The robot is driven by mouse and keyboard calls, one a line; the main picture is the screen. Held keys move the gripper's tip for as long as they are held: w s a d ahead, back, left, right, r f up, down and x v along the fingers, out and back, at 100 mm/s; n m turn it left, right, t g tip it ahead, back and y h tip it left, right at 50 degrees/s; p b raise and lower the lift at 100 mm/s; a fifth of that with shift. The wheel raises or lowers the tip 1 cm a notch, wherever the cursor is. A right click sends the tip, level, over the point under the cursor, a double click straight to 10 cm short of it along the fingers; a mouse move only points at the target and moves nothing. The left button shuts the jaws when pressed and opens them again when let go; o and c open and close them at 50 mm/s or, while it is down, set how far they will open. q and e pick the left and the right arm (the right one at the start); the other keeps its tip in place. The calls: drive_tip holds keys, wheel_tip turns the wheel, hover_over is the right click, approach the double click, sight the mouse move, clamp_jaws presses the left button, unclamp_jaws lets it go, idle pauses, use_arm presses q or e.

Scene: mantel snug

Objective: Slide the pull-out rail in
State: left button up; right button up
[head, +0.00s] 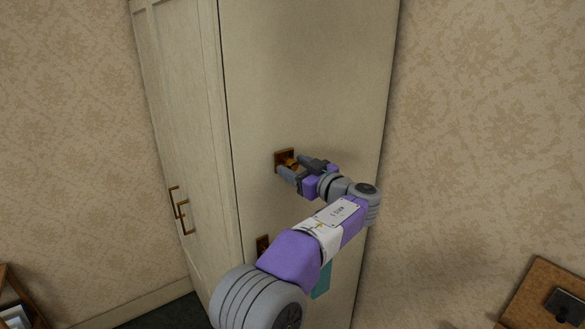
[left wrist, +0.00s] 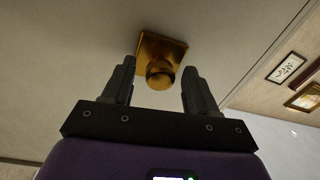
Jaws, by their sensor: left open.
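The pull-out rail (head: 289,165) shows as a brass knob on a square brass plate on the side panel of the tall cream wardrobe. In the left wrist view the rail's round knob (left wrist: 160,73) faces the camera, with the plate behind it. My left gripper (head: 294,168) is open at the knob. Its two fingers stand on either side of the knob, with a visible gap on each side in the left wrist view. How far the rail sticks out of the panel is hard to tell. My right gripper is not in view.
The wardrobe (head: 300,70) has door handles (head: 181,210) on its left face. A small brown fitting (head: 262,245) sits lower on the side panel, partly behind my arm. A wooden piece of furniture (head: 545,290) stands at lower right. Framed pictures (left wrist: 287,68) hang on the wall.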

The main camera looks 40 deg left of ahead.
use_arm(q)
drive_tip(key=b+v, duration=0.1)
drive_tip(key=v, duration=0.5)
drive_tip(key=shift+b, duration=0.4)
drive_tip(key=shift+d, duration=0.15)
